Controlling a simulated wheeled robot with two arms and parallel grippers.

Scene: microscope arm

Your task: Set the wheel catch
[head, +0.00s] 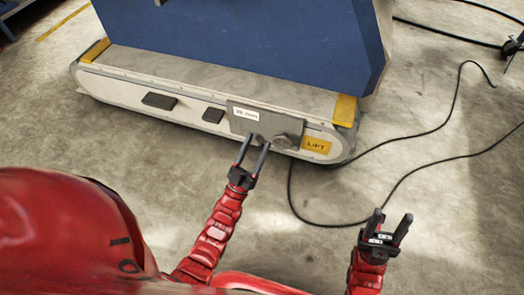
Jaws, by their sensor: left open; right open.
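A grey bracket plate (262,118) is fixed on the side of the machine's low base. It carries a white label (245,114) and a rounded grey fitting (283,140) at its lower edge, which may be the wheel catch. My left gripper (256,140) is open, its two fingers pointing up at the plate's lower edge, just left of the rounded fitting. I cannot tell whether the fingers touch anything. The fingertips partly cover the plate's lower edge. My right gripper (392,214) is open and empty, over the floor to the right, apart from the base.
The long grey base (200,88) bears a blue panel (250,35). A yellow tag marked LIFT (317,146) sits right of the fitting. Dark pads (160,101) are on the side at left. A black cable (420,165) loops over the floor at right.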

